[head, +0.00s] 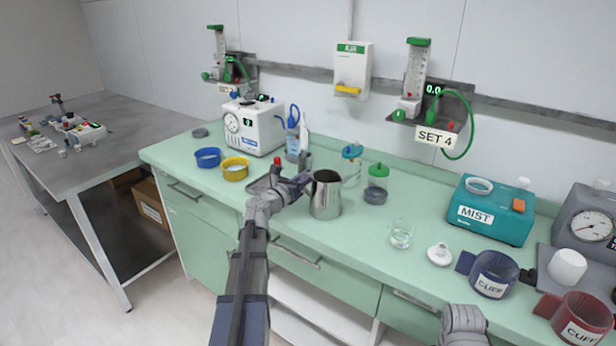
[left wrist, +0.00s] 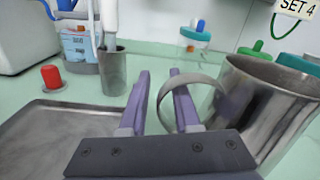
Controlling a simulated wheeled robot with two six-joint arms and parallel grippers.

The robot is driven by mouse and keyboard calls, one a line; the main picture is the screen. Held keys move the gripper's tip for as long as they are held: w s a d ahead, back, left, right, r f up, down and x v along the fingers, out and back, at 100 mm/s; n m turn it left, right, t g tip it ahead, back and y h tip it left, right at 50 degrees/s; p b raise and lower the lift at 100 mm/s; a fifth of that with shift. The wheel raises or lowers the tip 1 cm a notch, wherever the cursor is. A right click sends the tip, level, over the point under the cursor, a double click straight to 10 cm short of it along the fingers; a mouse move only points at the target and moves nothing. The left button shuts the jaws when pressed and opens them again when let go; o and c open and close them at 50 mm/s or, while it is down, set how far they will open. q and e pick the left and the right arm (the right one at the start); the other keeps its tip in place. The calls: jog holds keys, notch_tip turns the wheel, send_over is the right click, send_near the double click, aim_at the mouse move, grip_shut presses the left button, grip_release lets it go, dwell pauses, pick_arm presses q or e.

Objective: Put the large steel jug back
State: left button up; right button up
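The large steel jug (head: 326,198) stands upright on the green counter, near its front edge. In the left wrist view the jug (left wrist: 262,112) is at the right, with its loop handle (left wrist: 158,108) toward me. My left gripper (head: 301,181) is at the jug's handle side. In the left wrist view its two purple fingers (left wrist: 160,90) are apart, one on each side of the handle's outer bend, with a gap showing. Only a grey part of my right arm shows at the bottom of the head view; its fingers are out of sight.
A metal tray (left wrist: 45,140) and a red-capped item (left wrist: 52,78) lie left of the gripper. A steel cup (left wrist: 112,70) stands behind.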

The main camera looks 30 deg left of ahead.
pick_arm(q)
jog(key=shift+o, duration=0.3)
jog(key=shift+r, duration=0.2)
jog(key=s, duration=0.8)
jog(key=s+a, duration=0.1)
jog(key=s, duration=0.3)
jog(key=shift+a+f, duration=0.1)
